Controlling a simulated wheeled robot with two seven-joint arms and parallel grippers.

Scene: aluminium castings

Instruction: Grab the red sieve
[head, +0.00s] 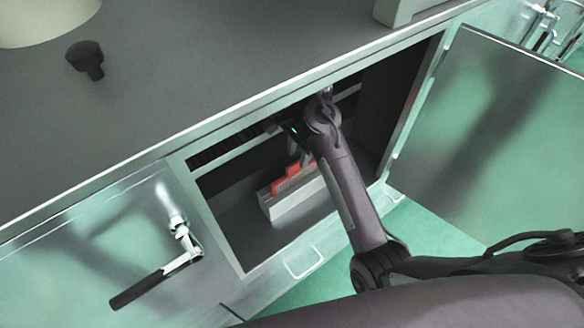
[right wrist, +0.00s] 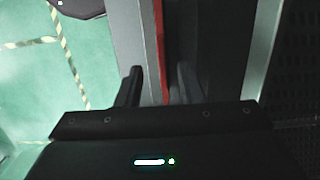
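The red sieve (head: 293,180) stands in a light grey open box (head: 297,212) inside the open cabinet; only part of its red body shows. My right gripper (head: 300,147) reaches into the cabinet above it, partly hidden by my own arm. In the right wrist view, the two dark fingers of my right gripper (right wrist: 158,86) are spread apart. A narrow red edge of the sieve (right wrist: 160,45) and a grey wall of the box (right wrist: 139,40) show between them. I cannot tell whether a finger touches either. My left gripper is not in view.
The cabinet's frame (head: 215,215) surrounds my right arm closely. An open door (head: 490,130) stands at the right. A latch with a black handle (head: 140,288) juts out at the left. A black knob (head: 86,57) stands on the grey top.

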